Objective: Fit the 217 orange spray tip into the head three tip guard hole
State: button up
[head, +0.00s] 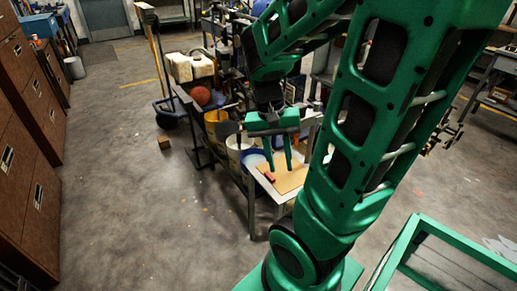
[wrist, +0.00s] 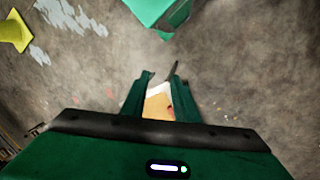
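My gripper (head: 280,168) hangs over the near end of a cluttered bench, its two green fingers pointing down and apart. In the wrist view the fingers (wrist: 160,74) are also spread, with no held thing visible between them. Below them a tan board (head: 292,180) lies on the bench's pale corner; it also shows in the wrist view (wrist: 157,105). A small red item (head: 268,177) lies on the board; I cannot tell what it is. I cannot make out the orange 217 spray tip, the striper heads or the tip guard hole in either view.
Buckets, among them a yellow one (head: 215,118) and a white one (head: 238,150), crowd the bench left of my gripper. An orange-brown ball (head: 201,95) sits farther back. Brown cabinets (head: 28,165) line the left. The concrete floor between is mostly clear, with a small box (head: 164,143).

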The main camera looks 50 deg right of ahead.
jog(key=w+d+f+m+g+h, duration=0.1)
jog(key=w+d+f+m+h, duration=0.45)
jog(key=w+h, duration=0.3)
jog(key=w+d+f+m+g+h, duration=0.1)
jog(key=w+d+f+m+h, duration=0.45)
jog(key=w+h, duration=0.3)
jog(key=x, duration=1)
jog(key=shift+w+f+n, duration=0.4)
jog(key=shift+w+f, duration=0.05)
jog(key=shift+f, duration=0.15)
dwell(0.4)
grip_shut()
